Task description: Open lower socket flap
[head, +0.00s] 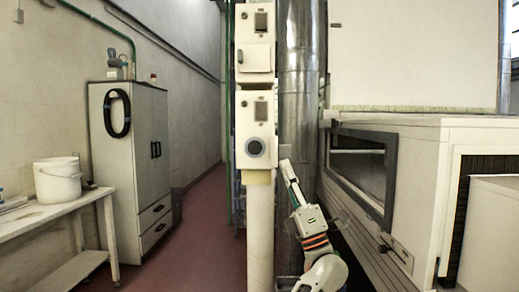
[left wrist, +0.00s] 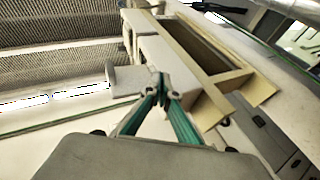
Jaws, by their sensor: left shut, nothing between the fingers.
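A pale post carries two stacked control boxes. The lower box (head: 255,113) has a small dark window and a round dark socket face with a grey ring (head: 255,147). I cannot tell whether its flap covers that face. My left gripper (head: 285,152) points up just right of the lower box, its tips near socket height. In the left wrist view its green fingers (left wrist: 160,84) are together and empty. Pale box-like parts (left wrist: 165,58) lie just beyond the tips; contact cannot be told. My right gripper is in neither view.
A shiny metal duct (head: 300,80) stands behind the post. A large pale machine with a dark window (head: 360,165) fills the right. At left are a cabinet (head: 150,125) and a bench with a white bucket (head: 57,183). The red aisle (head: 195,215) is clear.

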